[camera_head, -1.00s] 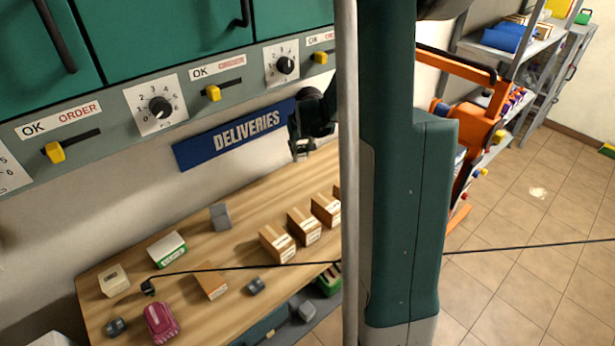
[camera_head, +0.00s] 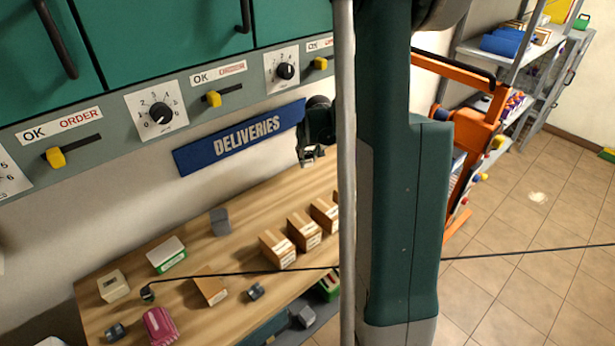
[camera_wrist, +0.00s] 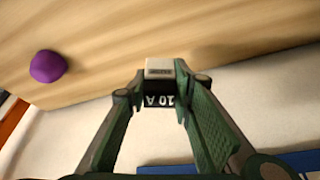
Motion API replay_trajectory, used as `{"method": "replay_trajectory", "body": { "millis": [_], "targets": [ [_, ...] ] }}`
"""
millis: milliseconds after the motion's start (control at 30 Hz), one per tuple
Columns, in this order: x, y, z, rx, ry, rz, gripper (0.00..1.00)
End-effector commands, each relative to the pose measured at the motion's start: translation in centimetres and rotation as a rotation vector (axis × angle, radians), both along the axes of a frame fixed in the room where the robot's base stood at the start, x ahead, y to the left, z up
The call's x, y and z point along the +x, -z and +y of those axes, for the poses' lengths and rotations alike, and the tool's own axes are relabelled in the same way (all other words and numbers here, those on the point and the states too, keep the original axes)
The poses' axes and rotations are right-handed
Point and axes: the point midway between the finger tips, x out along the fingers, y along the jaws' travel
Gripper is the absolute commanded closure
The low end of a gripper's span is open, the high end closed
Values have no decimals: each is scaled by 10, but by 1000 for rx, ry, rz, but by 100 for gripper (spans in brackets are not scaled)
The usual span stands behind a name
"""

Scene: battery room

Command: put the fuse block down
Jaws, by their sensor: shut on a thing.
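The fuse block (camera_wrist: 160,68) has a pale top and a dark side marked "10 A". In the wrist view it sits between the fingertips of my gripper (camera_wrist: 158,92), which is shut on it. Wooden tabletop shows beyond it. In the head view my gripper (camera_head: 312,158) hangs near the right end of the blue DELIVERIES sign, above the far part of the wooden table (camera_head: 235,235).
Several cardboard boxes (camera_head: 277,249) stand in a row on the table. A green-and-white box (camera_head: 167,255), a grey block (camera_head: 220,222) and a pink object (camera_head: 160,327) are further left. A purple round object (camera_wrist: 47,66) lies on the wood. The DELIVERIES sign (camera_head: 240,139) is on the wall.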

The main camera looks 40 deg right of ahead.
Motion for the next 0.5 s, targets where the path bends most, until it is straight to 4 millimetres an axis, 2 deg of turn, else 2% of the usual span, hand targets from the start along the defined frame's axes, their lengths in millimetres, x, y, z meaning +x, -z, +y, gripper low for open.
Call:
{"method": "replay_trajectory", "body": {
  "millis": [233,500],
  "targets": [
    [0,33,0,0,0,0,89],
    [0,45,0,0,0,0,89]
  ]
}}
